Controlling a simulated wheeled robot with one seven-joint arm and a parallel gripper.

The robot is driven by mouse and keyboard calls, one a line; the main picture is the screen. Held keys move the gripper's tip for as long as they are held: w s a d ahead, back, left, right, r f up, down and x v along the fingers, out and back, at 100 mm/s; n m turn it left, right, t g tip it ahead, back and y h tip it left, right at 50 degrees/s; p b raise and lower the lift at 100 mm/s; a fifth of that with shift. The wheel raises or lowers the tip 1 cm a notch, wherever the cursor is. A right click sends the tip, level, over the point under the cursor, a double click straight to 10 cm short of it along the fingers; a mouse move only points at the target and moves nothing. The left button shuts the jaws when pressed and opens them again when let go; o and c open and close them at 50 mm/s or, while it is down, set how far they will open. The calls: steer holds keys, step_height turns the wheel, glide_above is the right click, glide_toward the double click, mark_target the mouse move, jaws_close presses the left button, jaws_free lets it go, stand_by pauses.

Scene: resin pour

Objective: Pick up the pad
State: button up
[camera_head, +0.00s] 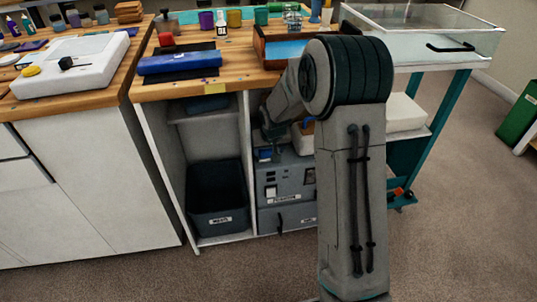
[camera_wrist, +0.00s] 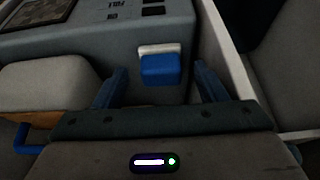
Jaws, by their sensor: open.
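A small blue block with a white layer, likely the pad (camera_wrist: 160,68), shows ahead of my gripper in the wrist view. It lies on or against the grey machine (camera_wrist: 95,48); a small blue patch on that machine also shows in the head view (camera_head: 264,153). My gripper (camera_wrist: 160,80) is open, with one dark blue finger to each side of the block. The block appears between the fingertips, but I cannot tell whether they touch it. In the head view my arm reaches into the open shelf bay under the wooden worktop and hides much of the gripper.
A white, rounded object with an orange-brown base (camera_wrist: 50,85) is close left of my gripper. A pale panel edge (camera_wrist: 232,65) rises close on the right. The worktop (camera_head: 180,90) is overhead, and a dark bin (camera_head: 216,195) stands left of the machine (camera_head: 292,185).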

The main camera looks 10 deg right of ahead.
steer(key=shift+w, duration=1.2)
steer(key=b+x, duration=0.2)
steer(key=x, duration=0.3)
steer(key=c, duration=0.8)
steer(key=shift+r, duration=0.1)
steer(key=shift+r+p, duration=0.45)
steer(key=shift+r, duration=0.1)
steer(key=shift+s+r, duration=0.2)
steer(key=s+p, duration=0.2)
steer(key=s, duration=1.5)
steer(key=shift+s+f, duration=0.1)
steer(key=shift+s, duration=0.25)
